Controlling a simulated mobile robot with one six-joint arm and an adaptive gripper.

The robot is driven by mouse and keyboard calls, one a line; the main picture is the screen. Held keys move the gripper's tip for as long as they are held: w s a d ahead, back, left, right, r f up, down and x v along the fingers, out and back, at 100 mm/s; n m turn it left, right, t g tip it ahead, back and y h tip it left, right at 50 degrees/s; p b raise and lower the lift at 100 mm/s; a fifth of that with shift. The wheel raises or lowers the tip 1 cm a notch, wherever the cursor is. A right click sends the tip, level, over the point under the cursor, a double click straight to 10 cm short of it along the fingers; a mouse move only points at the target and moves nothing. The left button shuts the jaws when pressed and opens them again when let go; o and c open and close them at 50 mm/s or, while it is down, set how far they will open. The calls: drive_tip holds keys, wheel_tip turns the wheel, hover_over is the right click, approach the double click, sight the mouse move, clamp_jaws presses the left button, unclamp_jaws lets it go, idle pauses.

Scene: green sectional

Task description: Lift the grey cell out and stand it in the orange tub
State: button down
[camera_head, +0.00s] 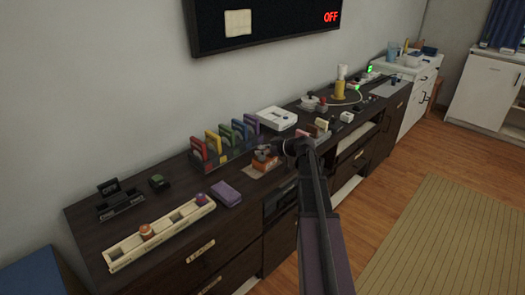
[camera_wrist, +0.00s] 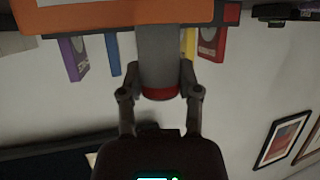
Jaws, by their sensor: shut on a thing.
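The grey cell (camera_wrist: 160,55) is a grey cylinder with a red end, between my gripper's fingers (camera_wrist: 158,85) in the wrist view. My gripper is shut on it near the red end. The cell's other end overlaps an orange body (camera_wrist: 80,18) at the top of that view; I cannot tell whether it is inside it or in front of it. In the head view my gripper (camera_head: 284,148) is just above a small orange object (camera_head: 264,162) on the dark cabinet; the cell is too small to make out there. I cannot tell whether this orange object is the tub.
A rack of upright coloured cases (camera_head: 225,138) stands just left of my gripper. A purple box (camera_head: 227,194) and a long cream tray (camera_head: 120,255) with compartments lie nearer. A white box (camera_head: 277,119) is behind. Small items crowd the cabinet top (camera_head: 85,215) to the right.

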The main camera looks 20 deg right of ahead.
sight(262, 157)
drive_tip(key=shift+f+b, duration=1.2)
drive_tip(key=shift+f, duration=0.15)
drive_tip(key=shift+f, duration=0.1)
drive_tip(key=shift+c, duration=1.1)
unclamp_jaws()
drive_tip(key=shift+s, duration=0.15)
